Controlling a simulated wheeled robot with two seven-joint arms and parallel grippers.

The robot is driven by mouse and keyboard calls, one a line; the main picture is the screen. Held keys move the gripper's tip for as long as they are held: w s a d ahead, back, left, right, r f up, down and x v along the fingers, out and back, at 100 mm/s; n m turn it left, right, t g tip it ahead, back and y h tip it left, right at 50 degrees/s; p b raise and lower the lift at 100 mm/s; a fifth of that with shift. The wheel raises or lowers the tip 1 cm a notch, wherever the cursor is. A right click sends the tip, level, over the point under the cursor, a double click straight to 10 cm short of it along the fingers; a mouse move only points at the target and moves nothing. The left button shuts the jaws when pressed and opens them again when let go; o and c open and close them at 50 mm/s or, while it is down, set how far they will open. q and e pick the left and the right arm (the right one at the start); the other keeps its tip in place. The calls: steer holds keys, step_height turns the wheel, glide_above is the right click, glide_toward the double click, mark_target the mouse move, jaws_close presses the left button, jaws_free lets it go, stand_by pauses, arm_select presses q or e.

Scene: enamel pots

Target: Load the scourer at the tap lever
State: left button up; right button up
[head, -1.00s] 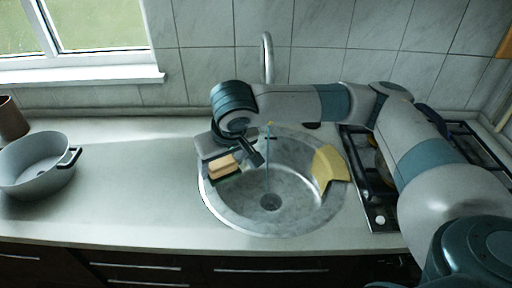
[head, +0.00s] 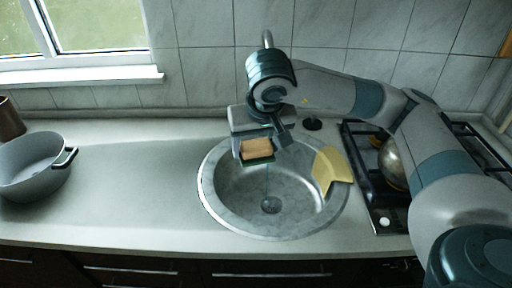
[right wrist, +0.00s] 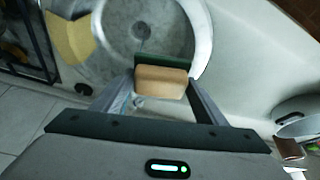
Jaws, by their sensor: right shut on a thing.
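The scourer (head: 257,149), a tan sponge block with a dark green pad, is between the fingers of my right gripper (head: 262,142). The gripper is shut on it and holds it over the back left part of the sink basin. In the right wrist view, the scourer (right wrist: 162,82) sits between both fingers of the gripper (right wrist: 162,95), green side toward the basin. The tap (head: 267,40) shows only its curved top behind my right arm. The tap lever cannot be made out; my wrist hides the tap's lower part. My left gripper is not in view.
A round steel sink (head: 215,205) is set in the counter, with a yellow cloth (head: 329,170) over its right rim. A grey pot (head: 32,170) stands far left. A gas hob (head: 381,210) with a pot is at right. The counter left of the sink is clear.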

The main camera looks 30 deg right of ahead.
steer(key=shift+w+d, duration=0.15)
steer(key=shift+w, duration=0.05)
steer(key=shift+w+d+f, duration=0.2)
steer(key=shift+w+d, duration=0.2)
steer(key=shift+w, duration=0.25)
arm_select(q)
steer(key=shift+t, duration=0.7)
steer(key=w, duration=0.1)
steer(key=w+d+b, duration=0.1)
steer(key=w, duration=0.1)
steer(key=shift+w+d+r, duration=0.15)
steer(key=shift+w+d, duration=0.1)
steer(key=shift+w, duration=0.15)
arm_select(e)
steer(key=w+d+f, duration=0.2)
steer(key=w+d, duration=0.4)
steer(key=w, duration=0.3)
steer(key=shift+w+d+f, duration=0.2)
steer(key=shift+w+d, duration=0.2)
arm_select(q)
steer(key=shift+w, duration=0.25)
